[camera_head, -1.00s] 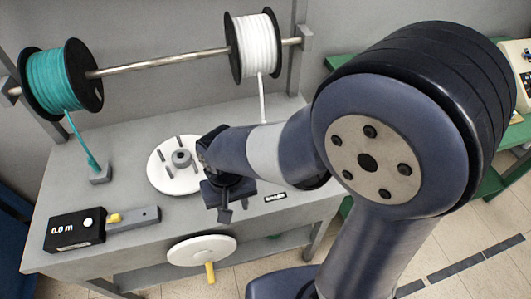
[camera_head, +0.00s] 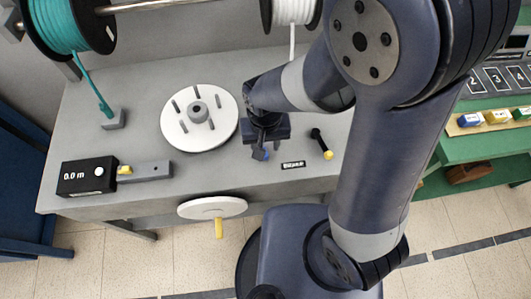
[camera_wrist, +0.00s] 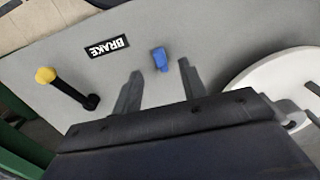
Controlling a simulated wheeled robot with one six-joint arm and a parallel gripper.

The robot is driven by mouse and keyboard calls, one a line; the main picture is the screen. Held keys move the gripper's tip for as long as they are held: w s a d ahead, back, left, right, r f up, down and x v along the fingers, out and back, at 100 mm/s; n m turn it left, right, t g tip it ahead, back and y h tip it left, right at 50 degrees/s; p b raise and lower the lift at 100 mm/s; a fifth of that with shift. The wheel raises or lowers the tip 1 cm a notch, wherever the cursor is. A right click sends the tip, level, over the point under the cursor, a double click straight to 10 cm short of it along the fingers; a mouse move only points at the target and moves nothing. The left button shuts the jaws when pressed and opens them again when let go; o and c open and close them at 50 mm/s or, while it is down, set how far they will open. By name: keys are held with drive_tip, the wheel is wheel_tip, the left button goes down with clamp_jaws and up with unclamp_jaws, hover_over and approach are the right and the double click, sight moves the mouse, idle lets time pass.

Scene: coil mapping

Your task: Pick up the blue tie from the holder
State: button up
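A small blue piece, which looks like the blue tie (camera_wrist: 160,58), shows in the wrist view against the grey bench top, between and just beyond my fingertips. In the head view the blue piece (camera_head: 261,154) shows just below my gripper (camera_head: 264,145). My gripper (camera_wrist: 160,69) is open, its two fingers apart with clear gaps on both sides of the blue piece. I see no contact. I cannot tell how far above the bench the fingers are. A holder for the blue piece cannot be made out.
A white slotted disc (camera_head: 199,117) lies left of my gripper. A black lever with a yellow knob (camera_head: 327,154) stands at right, near the BRAKE label (camera_head: 293,164). The 0.0 m meter (camera_head: 87,177) is at left. A tan tray (camera_head: 455,131) holds coloured blocks on the green table.

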drive_tip(key=shift+f, duration=2.4)
drive_tip(key=shift+c, duration=0.2)
clamp_jaws()
